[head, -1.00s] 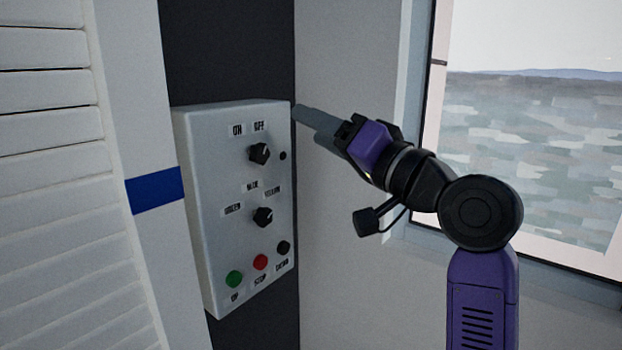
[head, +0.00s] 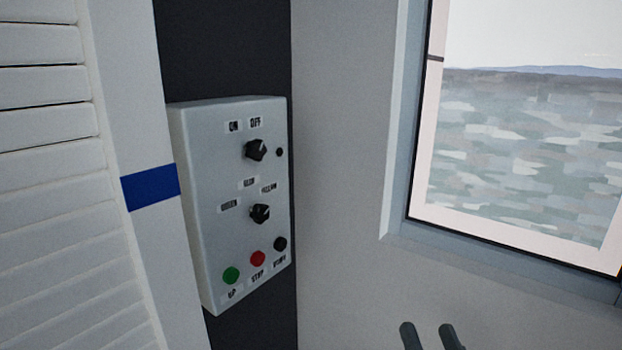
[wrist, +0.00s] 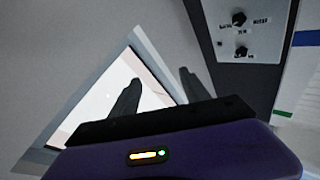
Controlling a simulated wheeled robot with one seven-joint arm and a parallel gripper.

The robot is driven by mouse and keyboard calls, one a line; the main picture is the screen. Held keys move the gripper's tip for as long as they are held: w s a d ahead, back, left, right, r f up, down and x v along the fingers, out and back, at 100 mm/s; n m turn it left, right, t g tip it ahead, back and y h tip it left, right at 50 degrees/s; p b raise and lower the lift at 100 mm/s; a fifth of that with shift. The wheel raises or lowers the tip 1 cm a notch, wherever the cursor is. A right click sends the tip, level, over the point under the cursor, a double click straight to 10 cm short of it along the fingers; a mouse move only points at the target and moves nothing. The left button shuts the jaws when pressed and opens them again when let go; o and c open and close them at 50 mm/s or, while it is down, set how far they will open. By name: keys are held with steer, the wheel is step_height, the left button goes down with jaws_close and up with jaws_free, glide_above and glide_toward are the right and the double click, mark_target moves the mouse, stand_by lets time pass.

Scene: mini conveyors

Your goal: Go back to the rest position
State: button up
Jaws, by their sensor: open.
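My gripper (head: 427,337) shows only by its two grey fingertips at the bottom edge of the head view, right of centre. The fingers stand apart with nothing between them. In the wrist view, my gripper (wrist: 158,90) is open and empty, its two dark fingers pointing up toward the wall and window. The rest of my arm is out of the head view.
A grey control box (head: 215,190) with two black knobs and green, red and black buttons hangs on a dark post (head: 225,50). White slats (head: 60,200) stand at left. A window (head: 520,150) is at right. The space before the wall is clear.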

steer(key=s+d+f+n+g, duration=0.1)
steer(key=s+f, duration=0.4)
steer(key=s, duration=0.5)
steer(key=s+d+f+g+h, duration=0.1)
steer(key=s+f+g, duration=0.2)
steer(key=s, duration=0.8)
steer(key=s+d+f+n+g, duration=0.1)
steer(key=s+f+g, duration=0.1)
steer(key=s+f, duration=0.5)
steer(key=s, duration=0.4)
steer(key=shift+s+n+g+h, duration=0.15)
steer(key=shift+n+g+h, duration=0.15)
steer(key=shift+h, duration=0.1)
steer(key=shift+f, duration=0.1)
